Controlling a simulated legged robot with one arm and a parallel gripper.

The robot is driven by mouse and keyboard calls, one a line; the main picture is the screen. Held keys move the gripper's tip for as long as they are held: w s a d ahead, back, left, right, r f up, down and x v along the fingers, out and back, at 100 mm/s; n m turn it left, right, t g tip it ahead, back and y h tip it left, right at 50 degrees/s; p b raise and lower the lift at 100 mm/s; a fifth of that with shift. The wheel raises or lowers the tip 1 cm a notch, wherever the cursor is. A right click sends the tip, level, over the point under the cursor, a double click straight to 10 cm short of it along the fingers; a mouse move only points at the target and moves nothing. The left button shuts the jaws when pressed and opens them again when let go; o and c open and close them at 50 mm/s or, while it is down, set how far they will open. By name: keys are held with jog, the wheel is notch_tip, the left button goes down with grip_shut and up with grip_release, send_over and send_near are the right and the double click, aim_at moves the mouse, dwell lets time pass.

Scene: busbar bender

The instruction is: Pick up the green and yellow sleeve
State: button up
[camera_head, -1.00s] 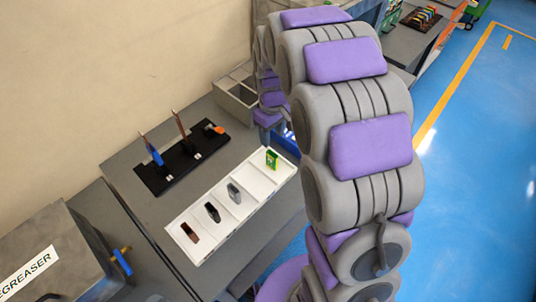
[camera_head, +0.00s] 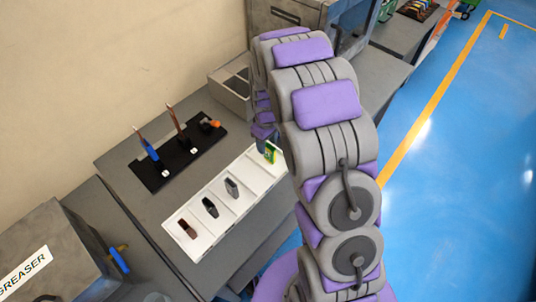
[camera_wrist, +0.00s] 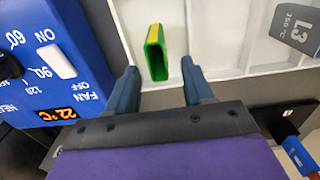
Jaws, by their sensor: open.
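The green and yellow sleeve (camera_head: 270,152) stands in the far end compartment of a white tray (camera_head: 202,241), partly behind my arm. In the wrist view the sleeve (camera_wrist: 155,56) is a hollow green block with a yellow side and its open end facing the camera. My gripper (camera_wrist: 160,72) is open, with blue-grey fingers to the left and right of the sleeve's near end. Gaps show on both sides and I see no contact. In the head view my arm hides most of the gripper. The white tray (camera_wrist: 223,40) also shows in the wrist view.
Other compartments hold a grey sleeve (camera_head: 232,187), a black one (camera_head: 210,207) and a brown one (camera_head: 187,229). A black stand (camera_head: 172,166) with upright bars is behind the tray. A blue control panel (camera_wrist: 45,60) with dial and switch is close left in the wrist view.

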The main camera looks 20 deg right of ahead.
aim_at(269, 154)
jog(key=shift+d+f, duration=0.25)
jog(key=shift+f, duration=0.25)
jog(key=shift+d+f, duration=0.2)
jog(key=shift+f, duration=0.3)
jog(key=f, duration=0.2)
jog(key=s+f+b, duration=0.1)
jog(key=f, duration=0.1)
jog(key=shift+a+f, duration=0.15)
jog(key=shift+f, duration=0.05)
jog(key=shift+w+f, duration=0.1)
jog(key=shift+f, duration=0.05)
jog(key=c, duration=0.4)
grip_shut()
